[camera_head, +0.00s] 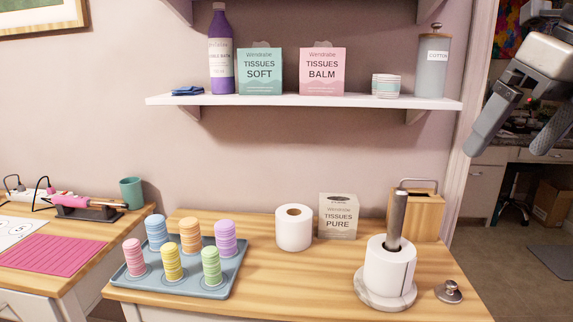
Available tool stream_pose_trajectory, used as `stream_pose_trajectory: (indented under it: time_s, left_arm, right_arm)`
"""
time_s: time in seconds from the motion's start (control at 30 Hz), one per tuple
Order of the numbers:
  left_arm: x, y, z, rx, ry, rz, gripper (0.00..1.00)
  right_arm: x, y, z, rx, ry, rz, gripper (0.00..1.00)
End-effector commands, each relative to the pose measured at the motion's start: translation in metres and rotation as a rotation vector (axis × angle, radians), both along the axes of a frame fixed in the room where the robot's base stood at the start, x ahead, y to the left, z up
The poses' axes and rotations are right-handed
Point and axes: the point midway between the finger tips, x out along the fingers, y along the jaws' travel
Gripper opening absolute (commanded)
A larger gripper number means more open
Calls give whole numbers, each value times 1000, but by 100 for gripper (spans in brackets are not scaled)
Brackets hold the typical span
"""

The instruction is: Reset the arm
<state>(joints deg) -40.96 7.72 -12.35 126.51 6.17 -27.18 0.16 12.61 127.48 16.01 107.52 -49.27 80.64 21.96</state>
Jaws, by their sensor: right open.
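My right gripper (508,146) hangs in the upper right of the head view, with its arm partly cut off by the right edge. Its two grey fingers point down and are spread apart, with nothing between them. It is in the air to the right of the shelf, in front of the doorway, above and clear of the wooden table (330,277). My left gripper is not in view.
The white shelf (300,101) holds a purple bottle (220,55), tissue boxes and a cotton jar (432,68). On the table are a blue tray (212,292) with coloured stacks, toilet rolls and a roll holder (396,216). A second table (75,220) stands left.

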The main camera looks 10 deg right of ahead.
Motion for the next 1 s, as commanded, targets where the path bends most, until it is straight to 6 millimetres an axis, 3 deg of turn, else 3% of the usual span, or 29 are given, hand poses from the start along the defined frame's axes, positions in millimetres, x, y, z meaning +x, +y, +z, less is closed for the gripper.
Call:
stream_pose_trajectory:
  time_s: [0.37, 0.6, 0.77, 0.87, 1.0]
  left_arm:
    - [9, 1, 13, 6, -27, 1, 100]
    - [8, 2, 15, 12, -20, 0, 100]
    - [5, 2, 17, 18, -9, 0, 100]
    - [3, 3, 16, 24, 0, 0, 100]
    - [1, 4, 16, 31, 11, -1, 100]
  right_arm:
    - [35, 32, -65, 469, 7, 77, 100]
    - [59, 63, -119, 974, -2, -3, 100]
    - [76, 78, -170, 1440, -14, -264, 100]
    - [80, 81, -211, 1685, -12, -518, 100]
    - [71, 87, -283, 1927, 27, -971, 100]
